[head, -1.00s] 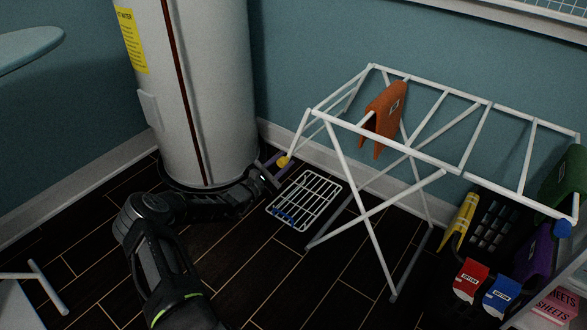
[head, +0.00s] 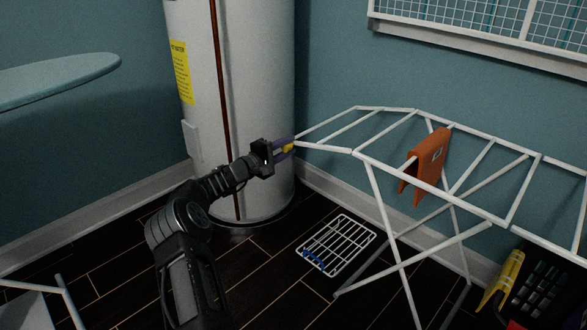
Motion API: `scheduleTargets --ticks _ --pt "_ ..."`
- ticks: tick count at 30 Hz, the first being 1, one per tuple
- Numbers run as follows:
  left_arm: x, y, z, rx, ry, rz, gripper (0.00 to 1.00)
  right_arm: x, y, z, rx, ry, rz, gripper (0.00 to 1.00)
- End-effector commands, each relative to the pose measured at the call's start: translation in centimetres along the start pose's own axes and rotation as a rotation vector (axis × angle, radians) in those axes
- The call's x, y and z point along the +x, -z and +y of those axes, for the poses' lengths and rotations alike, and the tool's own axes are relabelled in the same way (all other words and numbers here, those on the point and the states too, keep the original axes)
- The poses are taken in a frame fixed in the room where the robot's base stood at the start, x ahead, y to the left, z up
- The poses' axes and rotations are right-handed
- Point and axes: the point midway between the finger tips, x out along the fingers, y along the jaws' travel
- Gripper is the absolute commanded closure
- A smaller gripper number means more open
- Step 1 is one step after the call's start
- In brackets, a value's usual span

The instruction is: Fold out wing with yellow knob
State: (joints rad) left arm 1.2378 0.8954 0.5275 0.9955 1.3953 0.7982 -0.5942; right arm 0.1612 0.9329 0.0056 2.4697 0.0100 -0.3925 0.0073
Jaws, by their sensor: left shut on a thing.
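The white drying rack (head: 485,206) stands on crossed legs at the right. Its left wing (head: 335,134) sticks out to the left, close to level with the rack top and sloping slightly. The yellow knob (head: 288,148) is at the wing's outer left corner. My left gripper (head: 284,147) is shut on the yellow knob, in front of the white tank; its fingers partly cover the knob. My right gripper is not in view.
An orange cloth (head: 428,163) hangs over the rack's bars. A white tank (head: 262,80) stands right behind my left gripper. A white wire grid (head: 337,245) lies on the dark floor. A yellow item (head: 503,277) and a black crate (head: 540,290) are at the lower right.

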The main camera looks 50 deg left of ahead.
Motion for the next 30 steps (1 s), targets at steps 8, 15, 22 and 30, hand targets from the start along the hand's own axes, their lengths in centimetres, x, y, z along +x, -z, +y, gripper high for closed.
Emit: scheduleTargets --ticks 8,15,22,30 --pt "0.0 0.6 4.1 0.196 0.001 0.004 1.0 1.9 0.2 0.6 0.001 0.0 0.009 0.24" --pt "-0.1 0.5 5.9 0.279 0.004 0.003 1.0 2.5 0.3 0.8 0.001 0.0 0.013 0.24" --pt "0.0 0.4 6.5 0.3 0.003 0.002 1.0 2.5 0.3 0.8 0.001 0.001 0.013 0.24" --pt "0.0 0.4 6.7 0.301 0.0 0.002 0.7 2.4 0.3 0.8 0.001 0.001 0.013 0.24"
